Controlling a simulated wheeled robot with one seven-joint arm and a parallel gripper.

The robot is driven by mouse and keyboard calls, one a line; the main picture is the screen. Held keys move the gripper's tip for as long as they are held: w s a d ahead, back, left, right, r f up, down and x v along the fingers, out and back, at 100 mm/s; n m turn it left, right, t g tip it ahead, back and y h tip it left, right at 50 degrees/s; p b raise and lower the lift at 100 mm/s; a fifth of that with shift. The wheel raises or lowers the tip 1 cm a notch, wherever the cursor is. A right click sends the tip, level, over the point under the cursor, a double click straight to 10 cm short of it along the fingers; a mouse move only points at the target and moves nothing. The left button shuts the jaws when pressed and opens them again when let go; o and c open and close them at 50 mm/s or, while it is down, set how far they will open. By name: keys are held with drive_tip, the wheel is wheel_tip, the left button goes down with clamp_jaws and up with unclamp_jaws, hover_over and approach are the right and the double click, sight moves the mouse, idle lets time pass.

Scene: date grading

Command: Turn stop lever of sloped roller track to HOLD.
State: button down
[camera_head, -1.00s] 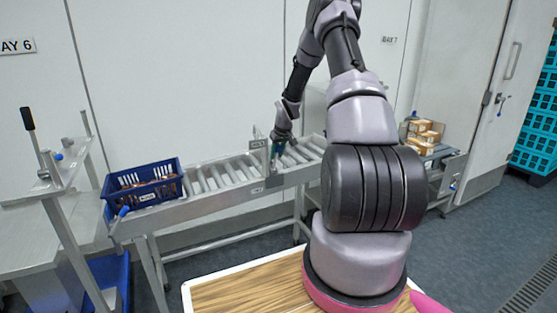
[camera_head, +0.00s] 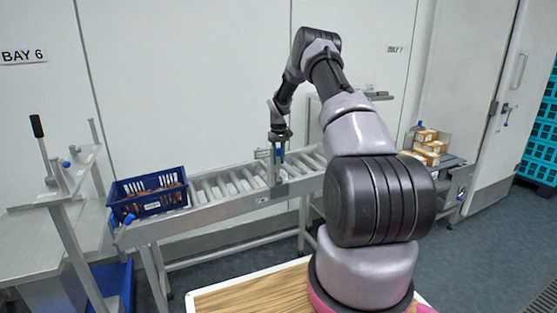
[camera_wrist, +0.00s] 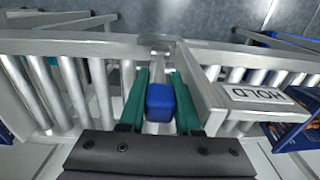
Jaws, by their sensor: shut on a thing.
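The sloped roller track (camera_head: 215,213) runs across the middle of the head view, with a metal side rail and a row of rollers. In the wrist view, the stop lever's blue knob (camera_wrist: 160,102) sits between the green fingers of my gripper (camera_wrist: 160,95). My gripper is shut on this knob. The lever's shank beyond the knob is mostly hidden. A white HOLD plate (camera_wrist: 262,95), upside down in this view, is right of the knob and apart from it. In the head view, my gripper (camera_head: 279,155) points down at the track, and the lever is too small to make out.
A blue crate (camera_head: 150,204) with brown contents stands on the track's left, lower end. A lever stand with a black handle (camera_head: 37,126) is at far left. Small boxes (camera_head: 426,135) sit on a bench at right. A wood-topped surface (camera_head: 240,294) is in front.

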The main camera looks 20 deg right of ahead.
drive_tip(key=c, duration=0.8)
unclamp_jaws()
drive_tip(key=shift+c, duration=0.2)
drive_tip(key=shift+w, duration=0.1)
